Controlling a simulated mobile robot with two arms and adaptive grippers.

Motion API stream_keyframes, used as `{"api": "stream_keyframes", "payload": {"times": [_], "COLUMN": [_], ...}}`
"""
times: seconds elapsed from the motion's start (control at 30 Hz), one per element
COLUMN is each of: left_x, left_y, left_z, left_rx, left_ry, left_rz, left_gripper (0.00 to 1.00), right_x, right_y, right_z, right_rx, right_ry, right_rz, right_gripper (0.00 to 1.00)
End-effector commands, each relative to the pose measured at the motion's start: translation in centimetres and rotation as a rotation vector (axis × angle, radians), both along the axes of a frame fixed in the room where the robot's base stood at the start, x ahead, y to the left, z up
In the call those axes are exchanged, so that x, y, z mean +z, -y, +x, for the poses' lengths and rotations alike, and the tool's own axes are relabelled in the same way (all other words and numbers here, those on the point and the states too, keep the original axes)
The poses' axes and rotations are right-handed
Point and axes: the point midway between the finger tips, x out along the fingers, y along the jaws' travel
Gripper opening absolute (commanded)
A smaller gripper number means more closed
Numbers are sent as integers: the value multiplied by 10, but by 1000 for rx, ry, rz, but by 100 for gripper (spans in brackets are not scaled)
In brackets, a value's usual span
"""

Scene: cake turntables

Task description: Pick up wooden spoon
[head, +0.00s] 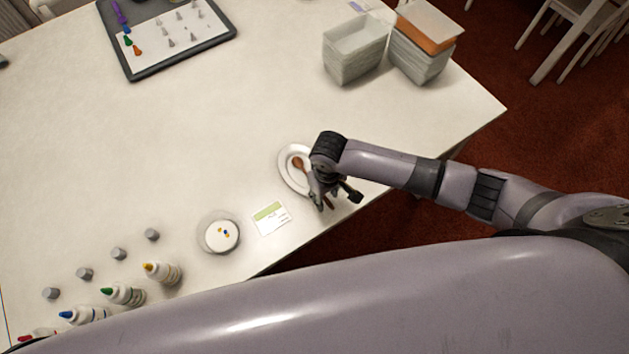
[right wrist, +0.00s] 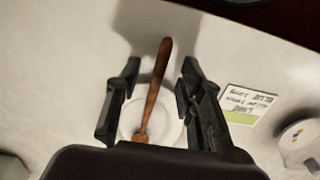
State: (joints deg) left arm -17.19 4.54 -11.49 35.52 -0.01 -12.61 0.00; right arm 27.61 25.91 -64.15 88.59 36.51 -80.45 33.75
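The wooden spoon (right wrist: 153,90) is brown and lies with its bowl on a white oval plate (head: 289,178); its handle reaches past the plate rim. In the head view the spoon's bowl (head: 298,162) shows and my right gripper hides part of the handle. My right gripper (head: 335,199) is over the handle near the table's front edge. In the right wrist view the fingers (right wrist: 154,82) are open, one on each side of the handle, with gaps on both sides. My left gripper is not in view.
A white card (head: 271,218) and a white turntable (head: 221,236) are left of the plate. Bottles (head: 163,273) and grey caps stand at the lower left. Stacked containers (head: 352,50) and a dark tray (head: 130,70) are at the back. The table middle is clear.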

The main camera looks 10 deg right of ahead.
Motion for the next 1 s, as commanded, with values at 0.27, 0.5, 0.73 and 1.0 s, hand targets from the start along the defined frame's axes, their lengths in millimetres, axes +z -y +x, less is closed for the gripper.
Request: {"api": "stream_keyframes", "payload": {"times": [0.27, 0.5, 0.73, 1.0], "left_x": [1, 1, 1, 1], "left_y": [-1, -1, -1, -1], "left_z": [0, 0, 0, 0], "left_rx": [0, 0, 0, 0], "left_ry": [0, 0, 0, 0], "left_rz": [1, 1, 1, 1], "left_gripper": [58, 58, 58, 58], "right_x": [-12, -12, -12, -12], "right_y": [0, 1, 1, 1], "right_z": [0, 0, 0, 0], "right_rx": [0, 0, 0, 0], "right_ry": [2, 1, 1, 1], "right_rz": [0, -1, -1, -1], "right_gripper": [35, 25, 10, 0]}}
